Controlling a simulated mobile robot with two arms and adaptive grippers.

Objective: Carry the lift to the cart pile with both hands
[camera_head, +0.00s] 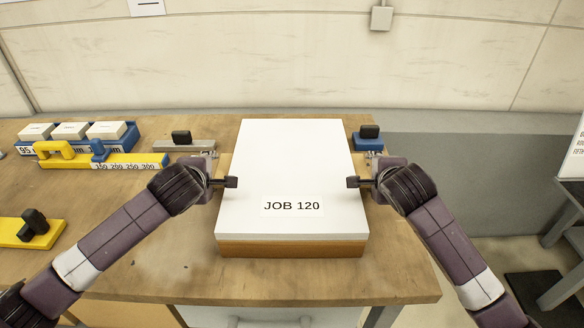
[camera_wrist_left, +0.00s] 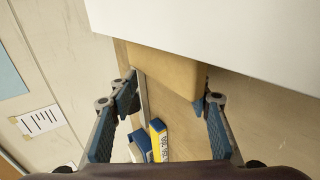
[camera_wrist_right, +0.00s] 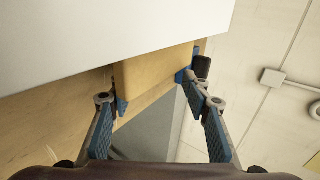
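The lift, a thick white paper stack (camera_head: 290,165) labelled JOB 120, lies flat on a brown wooden block (camera_head: 290,248) at the table's front. My left gripper (camera_head: 226,180) is at its left edge and my right gripper (camera_head: 358,180) at its right edge. In the left wrist view my left gripper (camera_wrist_left: 170,97) has its fingers spread, with the brown block (camera_wrist_left: 165,68) between and beyond them. In the right wrist view my right gripper (camera_wrist_right: 157,97) also has spread fingers by the block (camera_wrist_right: 150,75). Whether any finger touches the stack is unclear. The cart pile cannot be made out.
On the table (camera_head: 150,265) at left are a blue rack (camera_head: 75,140) with white blocks, a yellow gauge (camera_head: 100,160) and a yellow tool (camera_head: 30,230). A grey-based tool (camera_head: 182,142) and a blue one (camera_head: 369,137) stand behind. A dark-framed stand (camera_head: 565,230) is at far right.

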